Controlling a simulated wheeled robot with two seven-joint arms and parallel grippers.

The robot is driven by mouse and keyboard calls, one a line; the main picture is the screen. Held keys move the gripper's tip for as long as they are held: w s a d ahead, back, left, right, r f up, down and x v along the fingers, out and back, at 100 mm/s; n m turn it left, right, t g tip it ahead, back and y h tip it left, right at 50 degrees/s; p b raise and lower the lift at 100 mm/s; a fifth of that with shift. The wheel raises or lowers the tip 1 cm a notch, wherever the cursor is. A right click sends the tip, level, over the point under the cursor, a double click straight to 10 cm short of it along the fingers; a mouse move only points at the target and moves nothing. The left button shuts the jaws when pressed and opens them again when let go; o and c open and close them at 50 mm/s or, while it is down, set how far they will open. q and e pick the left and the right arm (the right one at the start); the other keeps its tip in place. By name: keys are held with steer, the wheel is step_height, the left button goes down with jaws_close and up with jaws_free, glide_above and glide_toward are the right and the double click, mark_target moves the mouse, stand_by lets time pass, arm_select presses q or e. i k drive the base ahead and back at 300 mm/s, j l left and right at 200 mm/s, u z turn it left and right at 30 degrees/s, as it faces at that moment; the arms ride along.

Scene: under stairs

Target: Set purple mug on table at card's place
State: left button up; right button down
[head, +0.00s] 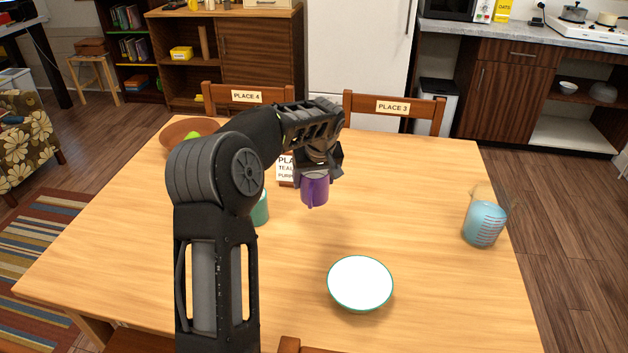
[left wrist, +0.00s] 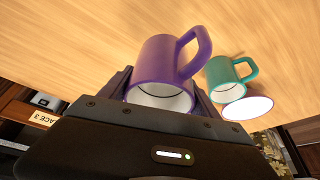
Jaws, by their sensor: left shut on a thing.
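The purple mug (head: 315,191) is held by my left gripper (head: 318,172) over the far middle of the table (head: 420,215). In the left wrist view the purple mug (left wrist: 160,75) sits between the fingers, its handle to the right. I cannot tell whether its base touches the table. The white card (head: 286,170) stands just left of the mug; its lettering is partly hidden by my gripper, with "PLA", "TEAL" and "PURP" readable. A teal mug (head: 262,210) is partly behind my arm; it also shows in the left wrist view (left wrist: 226,76). My right gripper is out of view.
A white dish with teal rim (head: 360,283) lies near the front. A brown bowl (head: 178,134) is at the far left. A purple-edged white round thing (left wrist: 248,107) lies beyond the teal mug. The centre-right table is clear.

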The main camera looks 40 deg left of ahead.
mark_target(438, 304)
steer(key=i+l+u, duration=0.1)
steer(key=l+u, duration=0.2)
steer(key=l, duration=1.8)
